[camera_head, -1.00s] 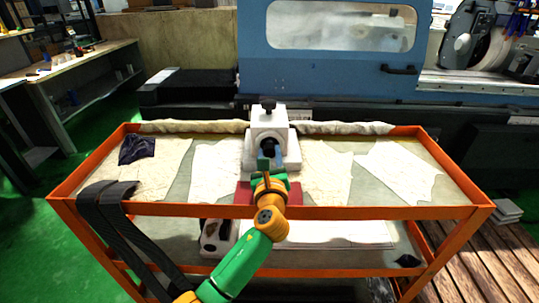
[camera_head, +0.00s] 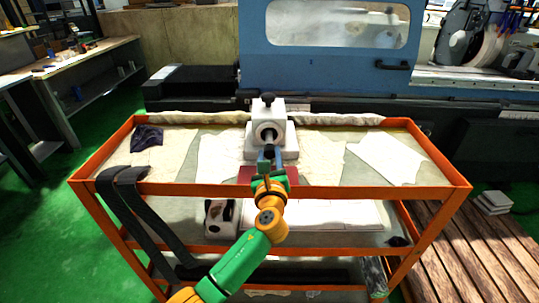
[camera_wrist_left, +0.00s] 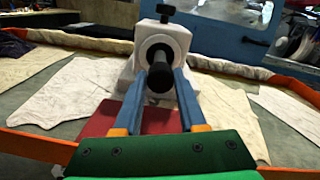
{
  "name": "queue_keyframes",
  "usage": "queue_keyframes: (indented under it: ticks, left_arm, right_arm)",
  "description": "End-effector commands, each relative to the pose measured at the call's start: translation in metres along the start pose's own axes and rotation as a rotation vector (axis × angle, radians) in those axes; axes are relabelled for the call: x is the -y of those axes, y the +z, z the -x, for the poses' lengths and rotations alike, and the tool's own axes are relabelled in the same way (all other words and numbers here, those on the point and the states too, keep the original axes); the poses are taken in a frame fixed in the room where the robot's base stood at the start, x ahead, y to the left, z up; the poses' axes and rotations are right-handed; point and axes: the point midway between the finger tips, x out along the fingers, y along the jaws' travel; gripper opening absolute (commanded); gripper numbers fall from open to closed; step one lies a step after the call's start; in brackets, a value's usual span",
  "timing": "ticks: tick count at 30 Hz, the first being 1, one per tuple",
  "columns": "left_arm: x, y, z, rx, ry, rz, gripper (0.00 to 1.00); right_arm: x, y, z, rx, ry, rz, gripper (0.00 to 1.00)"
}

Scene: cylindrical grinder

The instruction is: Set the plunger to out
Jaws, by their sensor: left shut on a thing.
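A white block-shaped housing (camera_head: 286,140) with a black knob on top stands on the cart's top shelf. A round bore in its front face holds the black plunger (camera_wrist_left: 159,79), which sticks out toward me in the wrist view. My left gripper (camera_head: 269,152) is in front of the housing. Its blue fingers, also in the left wrist view (camera_wrist_left: 162,82), lie on both sides of the plunger and are shut on it. In the head view the fingers partly hide the plunger. My right gripper is not in view.
The orange cart (camera_head: 120,150) carries pale cloths (camera_head: 388,160), a dark rag (camera_head: 147,138) and a red pad (camera_wrist_left: 110,119) under the gripper. Black straps (camera_head: 122,205) hang over its front left. A blue machine (camera_head: 320,70) stands behind. Green floor is open at left.

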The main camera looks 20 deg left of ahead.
Motion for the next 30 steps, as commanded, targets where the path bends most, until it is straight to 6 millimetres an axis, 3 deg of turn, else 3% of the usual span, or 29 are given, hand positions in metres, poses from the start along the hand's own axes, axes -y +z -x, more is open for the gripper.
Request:
queue_keyframes:
  ticks: [3, 4, 7, 17, 25, 30]
  left_arm:
    - [0.000, 0.001, 0.000, 0.003, 0.000, 0.001, 0.00]
    - [0.000, 0.001, 0.000, 0.003, 0.000, 0.001, 0.43]
    - [0.000, 0.002, 0.000, 0.003, 0.000, 0.001, 0.70]
    - [0.000, 0.001, 0.003, 0.003, -0.001, 0.002, 0.71]
    - [0.000, -0.001, 0.053, 0.001, -0.002, 0.003, 0.71]
    - [0.000, 0.000, 0.069, 0.002, 0.000, 0.002, 0.71]
  right_arm:
    - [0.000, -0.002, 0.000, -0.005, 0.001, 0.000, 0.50]
    - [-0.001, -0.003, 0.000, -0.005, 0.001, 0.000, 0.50]
    - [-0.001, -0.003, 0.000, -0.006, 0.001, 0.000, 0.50]
    - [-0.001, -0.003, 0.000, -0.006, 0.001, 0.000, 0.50]
    - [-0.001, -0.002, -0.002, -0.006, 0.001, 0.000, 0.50]
    - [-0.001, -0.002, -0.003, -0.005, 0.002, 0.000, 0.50]
